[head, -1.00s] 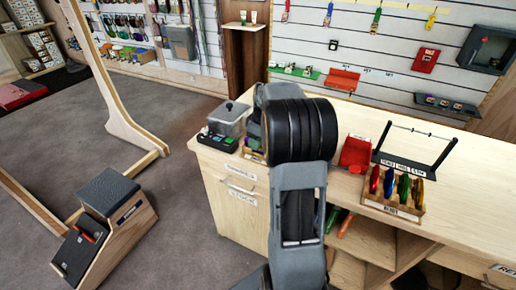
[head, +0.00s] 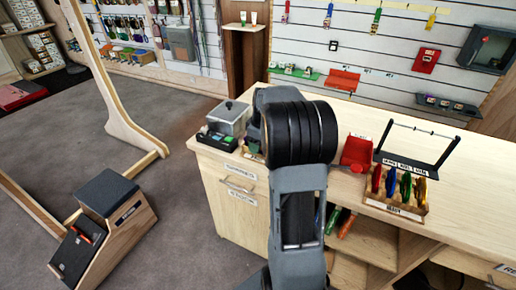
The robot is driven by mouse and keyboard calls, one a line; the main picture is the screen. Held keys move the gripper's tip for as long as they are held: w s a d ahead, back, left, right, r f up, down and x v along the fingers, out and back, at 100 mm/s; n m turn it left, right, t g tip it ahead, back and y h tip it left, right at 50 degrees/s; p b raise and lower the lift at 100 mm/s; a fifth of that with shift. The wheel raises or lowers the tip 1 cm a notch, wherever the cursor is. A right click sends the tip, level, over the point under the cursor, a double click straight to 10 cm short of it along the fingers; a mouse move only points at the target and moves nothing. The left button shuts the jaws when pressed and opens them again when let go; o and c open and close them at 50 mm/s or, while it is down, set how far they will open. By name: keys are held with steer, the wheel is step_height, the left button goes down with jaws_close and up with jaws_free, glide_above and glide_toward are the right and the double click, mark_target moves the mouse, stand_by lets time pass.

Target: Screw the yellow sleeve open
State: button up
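A wooden rack (head: 392,208) on the counter holds several upright coloured pieces in a row. They are a red one (head: 376,179), a blue one (head: 390,183), a green one (head: 405,187) and a yellow-brown one (head: 419,192) at the right end. They look like carabiners, but no sleeve can be made out at this size. My arm stands in the middle of the head view and hides part of the counter. My gripper does not show.
A wooden block with a dark top (head: 108,190) stands on the carpet.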

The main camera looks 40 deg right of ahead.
steer(key=shift+f, duration=0.45)
steer(key=shift+w+d, duration=0.35)
steer(key=shift+d, duration=0.3)
steer(key=shift+r, duration=0.2)
steer(key=shift+a+r+p, duration=0.1)
steer(key=shift+r+p, duration=1.1)
steer(key=shift+r, duration=0.1)
steer(key=shift+s+a+b, duration=0.3)
steer(key=shift+a, duration=0.3)
steer(key=shift+f, duration=0.2)
